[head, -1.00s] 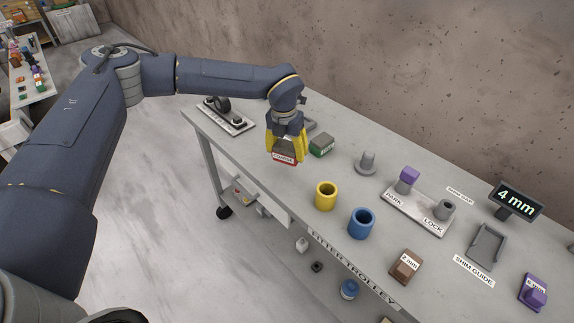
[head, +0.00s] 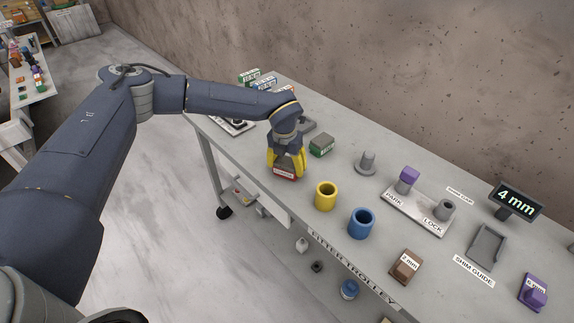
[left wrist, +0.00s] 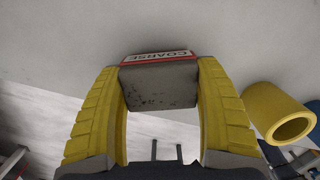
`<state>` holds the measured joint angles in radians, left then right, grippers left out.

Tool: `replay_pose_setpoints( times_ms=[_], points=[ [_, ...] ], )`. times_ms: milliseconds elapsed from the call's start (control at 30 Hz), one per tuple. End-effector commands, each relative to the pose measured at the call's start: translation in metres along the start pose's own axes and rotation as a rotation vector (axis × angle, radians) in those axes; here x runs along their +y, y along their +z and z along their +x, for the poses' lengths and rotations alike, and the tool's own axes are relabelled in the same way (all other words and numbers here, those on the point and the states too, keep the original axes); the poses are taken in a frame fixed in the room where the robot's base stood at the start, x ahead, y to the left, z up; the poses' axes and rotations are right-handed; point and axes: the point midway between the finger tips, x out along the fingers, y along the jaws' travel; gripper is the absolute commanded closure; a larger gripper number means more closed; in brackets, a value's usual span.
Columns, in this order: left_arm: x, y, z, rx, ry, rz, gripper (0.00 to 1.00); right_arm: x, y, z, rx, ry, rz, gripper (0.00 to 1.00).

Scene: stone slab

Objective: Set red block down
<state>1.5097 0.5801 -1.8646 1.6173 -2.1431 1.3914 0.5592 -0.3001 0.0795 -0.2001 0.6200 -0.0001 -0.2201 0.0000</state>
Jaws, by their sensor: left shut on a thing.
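The red block (head: 285,175), dark-topped with a red band and a white label reading COARSE, is between the yellow fingers of my left gripper (head: 286,170). In the left wrist view the block (left wrist: 158,84) sits between both fingers (left wrist: 160,115), with its label facing away from the wrist. The gripper points down near the front edge of the trolley top (head: 330,235). The block is at or just above the surface; I cannot tell whether it touches. My right gripper is not in view.
A yellow cup (head: 326,195) stands just right of the block, with a blue cup (head: 361,222) beyond it. A green-labelled block (head: 322,145) lies behind. The park and lock plate (head: 417,212) and shim guide (head: 486,247) are farther right.

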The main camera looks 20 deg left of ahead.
Motion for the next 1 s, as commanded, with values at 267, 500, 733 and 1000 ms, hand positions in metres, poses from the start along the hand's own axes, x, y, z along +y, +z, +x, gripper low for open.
replay_pose_setpoints(
  times_ms=[267, 500, 733, 1000],
  points=[
    [0.0, 0.0, 0.004, 0.0, -0.001, 0.0, 0.71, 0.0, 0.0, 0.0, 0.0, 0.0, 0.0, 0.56],
    [0.0, -0.001, 0.004, 0.0, 0.0, 0.0, 0.07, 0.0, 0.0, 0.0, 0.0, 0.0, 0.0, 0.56],
    [0.0, 0.0, 0.003, 0.0, 0.0, 0.0, 0.07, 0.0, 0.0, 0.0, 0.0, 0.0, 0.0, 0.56],
    [0.001, 0.001, -0.026, -0.003, 0.0, -0.001, 0.07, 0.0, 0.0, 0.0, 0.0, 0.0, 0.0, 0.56]
  ],
)
